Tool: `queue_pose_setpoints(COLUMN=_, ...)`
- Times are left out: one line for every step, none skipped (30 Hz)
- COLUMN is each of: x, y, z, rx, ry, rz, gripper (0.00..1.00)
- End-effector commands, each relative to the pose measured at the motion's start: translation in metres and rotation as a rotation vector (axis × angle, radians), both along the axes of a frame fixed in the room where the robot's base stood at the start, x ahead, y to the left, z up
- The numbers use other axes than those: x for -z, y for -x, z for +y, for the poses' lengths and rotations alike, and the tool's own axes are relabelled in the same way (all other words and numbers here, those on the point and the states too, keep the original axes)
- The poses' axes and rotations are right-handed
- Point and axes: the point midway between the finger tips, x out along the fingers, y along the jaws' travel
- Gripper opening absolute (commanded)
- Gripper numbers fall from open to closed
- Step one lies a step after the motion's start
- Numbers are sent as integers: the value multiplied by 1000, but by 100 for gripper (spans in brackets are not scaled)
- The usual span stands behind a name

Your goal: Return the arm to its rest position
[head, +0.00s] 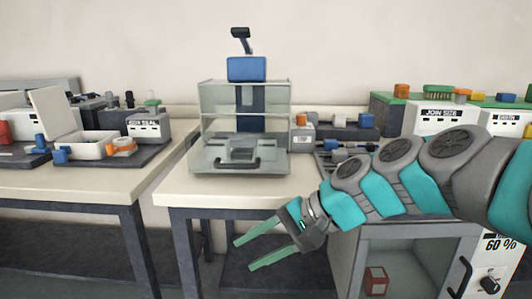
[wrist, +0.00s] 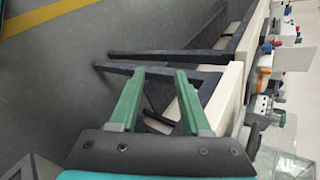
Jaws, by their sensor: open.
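My gripper (head: 262,247) is open and empty, its two green fingers spread apart in front of the middle table's front edge. In the head view my teal and grey arm reaches in from the right, with the gripper at its left end pointing left and slightly down. In the wrist view the gripper (wrist: 158,100) also shows, with nothing between its fingers and table legs and floor beyond them. The fingers touch nothing that I can make out.
The middle table (head: 222,189) carries a clear-walled press (head: 240,150) with a blue top. A left table (head: 60,184) holds small devices and an open white box. An open-fronted cabinet (head: 347,262) with a red cube (head: 376,280) inside stands below my arm. Floor between the tables is clear.

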Motion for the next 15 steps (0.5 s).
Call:
queue_pose_setpoints(x=23, y=27, z=-4, rx=-58, ry=100, rz=-9, gripper=47)
queue_pose_setpoints(x=37, y=41, z=-8, rx=-94, ry=160, rz=-15, gripper=47)
queue_pose_setpoints(x=56, y=60, z=-18, rx=-139, ry=242, rz=-22, gripper=47)
queue_pose_setpoints(x=69, y=75, z=-25, rx=-176, ry=301, rz=-23, gripper=47)
queue_pose_setpoints(x=82, y=88, z=-35, rx=-210, ry=361, rz=-23, gripper=47)
queue_pose_setpoints(x=98, y=105, z=-49, rx=-255, ry=435, rz=-23, gripper=47)
queue_pose_setpoints(x=109, y=119, z=-60, rx=-286, ry=490, rz=-18, gripper=47)
queue_pose_setpoints(x=118, y=131, z=-72, rx=-317, ry=541, rz=-14, gripper=47)
queue_pose_setpoints(x=129, y=146, z=-88, rx=-355, ry=603, rz=-7, gripper=47)
queue_pose_setpoints(x=137, y=157, z=-99, rx=-383, ry=645, rz=2, gripper=47)
queue_pose_setpoints(x=143, y=167, z=-110, rx=-407, ry=682, rz=10, gripper=47)
queue_pose_setpoints(x=149, y=178, z=-123, rx=-434, ry=728, rz=19, gripper=47)
queue_pose_setpoints(x=153, y=186, z=-132, rx=-453, ry=756, rz=26, gripper=47)
queue_pose_setpoints(x=156, y=192, z=-140, rx=-471, ry=781, rz=35, gripper=47)
queue_pose_setpoints(x=160, y=200, z=-149, rx=-490, ry=807, rz=46, gripper=47)
